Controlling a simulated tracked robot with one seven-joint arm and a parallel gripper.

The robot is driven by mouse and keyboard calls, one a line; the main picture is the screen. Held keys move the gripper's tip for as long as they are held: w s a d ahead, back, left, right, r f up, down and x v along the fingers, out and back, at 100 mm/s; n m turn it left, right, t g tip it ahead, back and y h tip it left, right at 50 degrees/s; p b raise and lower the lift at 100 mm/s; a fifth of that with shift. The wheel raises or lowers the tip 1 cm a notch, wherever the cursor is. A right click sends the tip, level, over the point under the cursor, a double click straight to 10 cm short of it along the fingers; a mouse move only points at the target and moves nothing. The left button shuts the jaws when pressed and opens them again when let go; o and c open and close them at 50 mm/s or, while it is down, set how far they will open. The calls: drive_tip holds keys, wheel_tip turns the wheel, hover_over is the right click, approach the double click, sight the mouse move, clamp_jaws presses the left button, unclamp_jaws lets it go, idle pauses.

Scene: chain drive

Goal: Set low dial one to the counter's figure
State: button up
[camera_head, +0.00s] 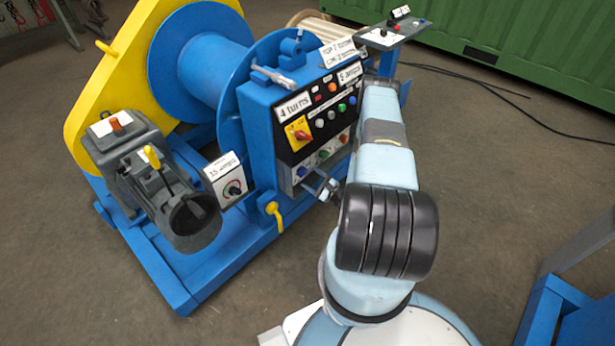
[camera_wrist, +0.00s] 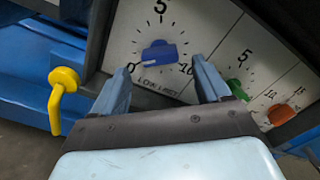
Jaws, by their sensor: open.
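The low row of dials sits on a white plate (camera_wrist: 195,25) at the foot of the control box. The leftmost low dial has a blue knob (camera_wrist: 160,52) on a scale marked 0, 5 and 10; its bar lies roughly sideways, and its exact reading is unclear. Lettering under it starts with "LOW". In the head view this blue knob (camera_head: 302,171) is small. My gripper (camera_wrist: 160,66) is open, its two fingers on either side of the blue knob's lower area, not visibly gripping it. In the head view my gripper (camera_head: 328,188) is at the box's lower front. A label reads "4 turns" (camera_head: 294,107).
A green dial (camera_wrist: 238,90) and an orange dial (camera_wrist: 281,114) stand right of the blue one. A yellow handle (camera_wrist: 63,85) projects at the left. Above are a red-and-yellow switch (camera_head: 299,134), several buttons and an "amps" label (camera_head: 349,75). Open floor lies in front.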

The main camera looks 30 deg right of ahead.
sight(302, 172)
drive_tip(key=shift+x, duration=1.55)
drive_tip(key=shift+c, duration=0.3)
drive_tip(key=c, duration=1)
